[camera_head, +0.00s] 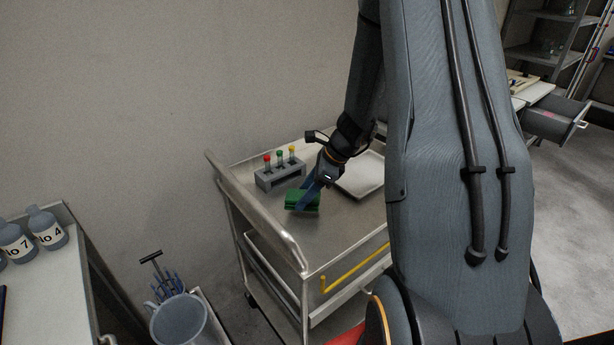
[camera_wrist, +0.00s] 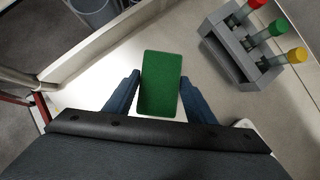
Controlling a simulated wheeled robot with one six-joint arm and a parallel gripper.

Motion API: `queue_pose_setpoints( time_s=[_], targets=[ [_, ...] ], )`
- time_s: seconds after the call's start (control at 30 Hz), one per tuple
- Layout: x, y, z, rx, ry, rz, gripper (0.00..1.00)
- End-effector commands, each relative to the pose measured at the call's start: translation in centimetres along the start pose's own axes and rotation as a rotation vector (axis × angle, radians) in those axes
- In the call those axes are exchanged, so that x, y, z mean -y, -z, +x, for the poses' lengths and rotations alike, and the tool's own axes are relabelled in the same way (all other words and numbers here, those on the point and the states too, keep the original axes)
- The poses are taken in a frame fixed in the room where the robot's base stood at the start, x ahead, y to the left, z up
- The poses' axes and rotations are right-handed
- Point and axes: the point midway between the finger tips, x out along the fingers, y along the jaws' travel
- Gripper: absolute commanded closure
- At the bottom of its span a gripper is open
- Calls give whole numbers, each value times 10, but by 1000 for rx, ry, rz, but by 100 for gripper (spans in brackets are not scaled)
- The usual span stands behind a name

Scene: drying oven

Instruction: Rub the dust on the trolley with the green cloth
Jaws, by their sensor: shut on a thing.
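The green cloth (camera_head: 303,200) looks like a thick folded pad and is low over the trolley top, just in front of the tube rack. It also shows in the wrist view (camera_wrist: 160,82), between the two blue fingers. My gripper (camera_head: 308,191) points down and is shut on the cloth; its fingers also show in the wrist view (camera_wrist: 160,92). The metal trolley (camera_head: 335,240) has a flat top with raised rails. I cannot tell whether the cloth touches the top. I cannot make out the dust clearly in either view.
A grey rack (camera_head: 279,179) with red, green and yellow capped tubes stands behind the cloth, close to my gripper. A pale tray (camera_head: 361,178) lies to its right, partly behind my arm. The trolley top is bare in front. A bucket (camera_head: 180,322) stands at lower left.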

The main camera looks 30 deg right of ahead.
Motion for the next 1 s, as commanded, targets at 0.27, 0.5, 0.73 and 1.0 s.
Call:
queue_pose_setpoints(
  time_s=[0.27, 0.5, 0.73, 1.0],
  targets=[
    [0, -15, -24, 1, 0, -2, 74],
    [-1, -26, -40, 1, -4, -5, 74],
    [-1, -29, -43, 1, -4, -6, 74],
    [-1, -28, -43, 1, -3, -6, 74]
  ],
)
